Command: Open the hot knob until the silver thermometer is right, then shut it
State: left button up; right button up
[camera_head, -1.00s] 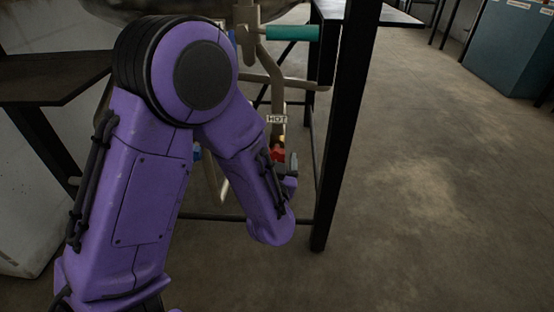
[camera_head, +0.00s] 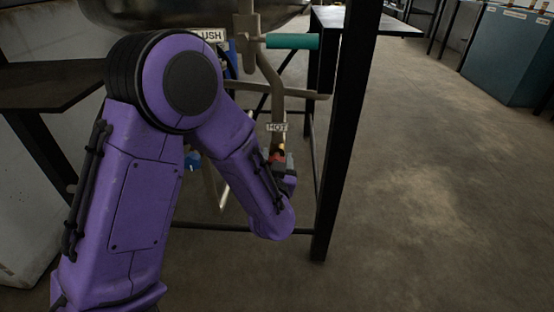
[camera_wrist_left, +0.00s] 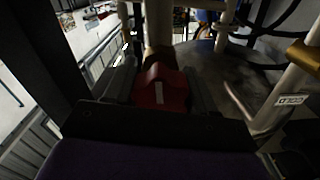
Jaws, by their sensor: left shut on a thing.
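The red hot knob (camera_head: 278,158) sits on a pipe just below a white HOT label (camera_head: 277,127) in the head view. My left gripper (camera_head: 284,168) reaches it from below right, partly hidden by my purple arm. In the left wrist view the red knob (camera_wrist_left: 160,92) carries a white mark and lies between the dark fingers of my left gripper (camera_wrist_left: 160,82), which is shut on it. I cannot make out the silver thermometer in either view. My right gripper is not in view.
A blue knob (camera_head: 193,161) shows left of my forearm. A teal handle (camera_head: 291,41) sticks out above, near a partly covered FLUSH label (camera_head: 208,35). A black post (camera_head: 346,130) stands close right of the gripper. The floor (camera_head: 440,200) to the right is clear.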

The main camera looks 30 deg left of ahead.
pick_arm(q)
jog(key=shift+r+n, duration=0.15)
jog(key=shift+n, duration=0.15)
jog(key=n+p, duration=0.2)
jog(key=n, duration=0.1)
jog(key=shift+n, duration=0.4)
jog(key=n+p, duration=0.2)
jog(key=n, duration=0.3)
jog(key=shift+a, duration=0.1)
jog(key=n+p, duration=0.1)
jog(key=n, duration=1)
jog(key=shift+a, duration=0.1)
jog(key=shift+f+n, duration=0.2)
jog(key=shift+n, duration=0.2)
jog(key=o, duration=1)
jog(key=shift+s, duration=0.1)
